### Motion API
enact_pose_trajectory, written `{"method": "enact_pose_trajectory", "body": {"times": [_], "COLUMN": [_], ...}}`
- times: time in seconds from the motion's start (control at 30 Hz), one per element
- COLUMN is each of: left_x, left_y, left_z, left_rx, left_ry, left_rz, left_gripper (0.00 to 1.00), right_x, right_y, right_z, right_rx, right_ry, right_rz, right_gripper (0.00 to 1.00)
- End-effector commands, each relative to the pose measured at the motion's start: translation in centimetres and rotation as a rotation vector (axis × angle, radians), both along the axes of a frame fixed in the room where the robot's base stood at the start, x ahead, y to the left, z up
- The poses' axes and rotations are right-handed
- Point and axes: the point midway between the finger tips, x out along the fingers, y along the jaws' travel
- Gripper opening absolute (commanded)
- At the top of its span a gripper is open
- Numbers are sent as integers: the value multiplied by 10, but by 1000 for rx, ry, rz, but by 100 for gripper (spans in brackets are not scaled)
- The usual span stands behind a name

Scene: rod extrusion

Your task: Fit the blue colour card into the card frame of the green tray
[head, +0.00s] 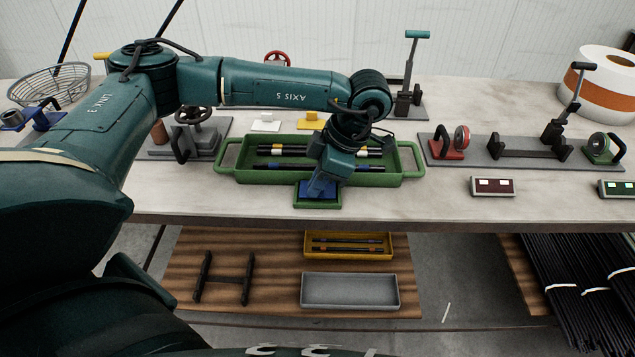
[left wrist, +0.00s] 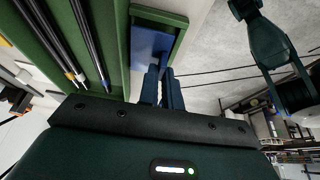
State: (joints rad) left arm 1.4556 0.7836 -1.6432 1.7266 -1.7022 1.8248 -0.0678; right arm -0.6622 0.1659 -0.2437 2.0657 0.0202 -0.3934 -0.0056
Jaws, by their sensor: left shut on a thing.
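The green tray (head: 228,172) stands on the worktable with several dark rods in it. Its card frame (head: 338,204) is a small green square on the tray's front side. The blue colour card (head: 310,192) is at this frame, and my left gripper (head: 318,195) is shut on it from above. My right gripper is not in view.
A fixture with clamps and wheels (head: 500,150) is to the right, another (head: 190,140) to the left. A dark red display box (head: 492,187) sits near the front edge.

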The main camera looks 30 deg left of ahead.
Motion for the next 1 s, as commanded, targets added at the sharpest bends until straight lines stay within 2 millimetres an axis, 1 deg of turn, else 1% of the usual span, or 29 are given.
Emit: {"method": "enact_pose_trajectory", "body": {"times": [0.03,0.1,0.3,0.43,0.47,0.7,0.9,1.0], "left_x": [-1,0,0,0,0,0,0,0], "left_y": [0,0,0,0,0,0,0,0], "left_z": [-6,-11,-11,-16,-14,-13,-13,-9], "left_rx": [1,0,0,0,0,0,-1,-1], "left_ry": [3,0,-1,0,0,0,-1,-1], "left_rz": [0,-1,0,0,0,0,1,1], "left_gripper": [0,0,0,0,8,28,28,28], "right_x": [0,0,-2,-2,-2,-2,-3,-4], "right_y": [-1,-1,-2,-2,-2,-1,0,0], "right_z": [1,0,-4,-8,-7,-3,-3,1], "right_rx": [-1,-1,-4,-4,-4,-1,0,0], "right_ry": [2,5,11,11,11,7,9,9], "right_rz": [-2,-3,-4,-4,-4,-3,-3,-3], "right_gripper": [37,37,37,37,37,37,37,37]}}
